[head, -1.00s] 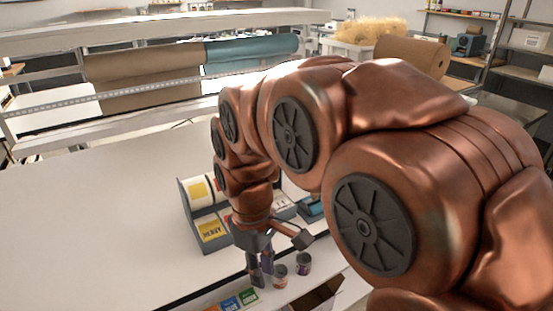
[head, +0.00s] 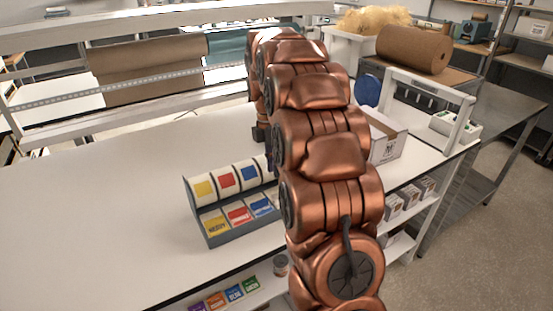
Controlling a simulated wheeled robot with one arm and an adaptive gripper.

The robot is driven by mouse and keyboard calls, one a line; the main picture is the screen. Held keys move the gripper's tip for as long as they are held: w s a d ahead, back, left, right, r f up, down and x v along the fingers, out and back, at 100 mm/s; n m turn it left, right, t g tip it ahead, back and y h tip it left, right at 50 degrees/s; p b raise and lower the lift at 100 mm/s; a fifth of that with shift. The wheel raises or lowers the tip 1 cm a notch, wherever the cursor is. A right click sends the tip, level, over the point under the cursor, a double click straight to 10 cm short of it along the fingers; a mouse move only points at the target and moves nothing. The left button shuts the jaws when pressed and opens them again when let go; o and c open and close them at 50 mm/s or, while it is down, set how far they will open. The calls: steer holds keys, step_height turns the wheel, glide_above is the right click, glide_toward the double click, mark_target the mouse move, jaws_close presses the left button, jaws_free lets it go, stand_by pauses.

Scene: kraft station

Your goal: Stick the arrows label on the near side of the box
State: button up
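A box (head: 391,149) stands on the right part of the bench, partly hidden behind my arm. Its visible near face is pale with a small dark print, and its top looks brown. A grey label dispenser (head: 228,236) holds yellow, red and blue label rolls, with matching label cards in front. Its right end is hidden by my arm, and I cannot make out an arrows label. My gripper (head: 262,134) points down over the far part of the bench, behind the dispenser and left of the box. It is small and mostly hidden, so its fingers and any held label cannot be made out.
A white frame (head: 462,125) and a small device (head: 455,126) stand at the bench's right end. A shelf below the front edge holds a can (head: 281,265), several coloured packs (head: 233,294) and small white boxes (head: 410,197). The bench left of the dispenser is clear.

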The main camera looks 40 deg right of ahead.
mark_target(279, 196)
steer(key=shift+s+d+f+b, duration=0.15)
steer(key=shift+f+b, duration=0.35)
steer(key=shift+f, duration=0.8)
steer(key=shift+s+d+f+b, duration=0.15)
steer(key=shift+f+b, duration=0.3)
steer(key=shift+f, duration=0.9)
steer(key=shift+s+d+f+b, duration=0.15)
steer(key=shift+f+b, duration=0.35)
steer(key=shift+f, duration=0.8)
steer(key=shift+c, duration=0.4)
jaws_close()
steer(key=shift+r, duration=0.1)
steer(key=shift+r+p, duration=0.8)
steer(key=shift+r, duration=2.1)
steer(key=shift+r, duration=0.1)
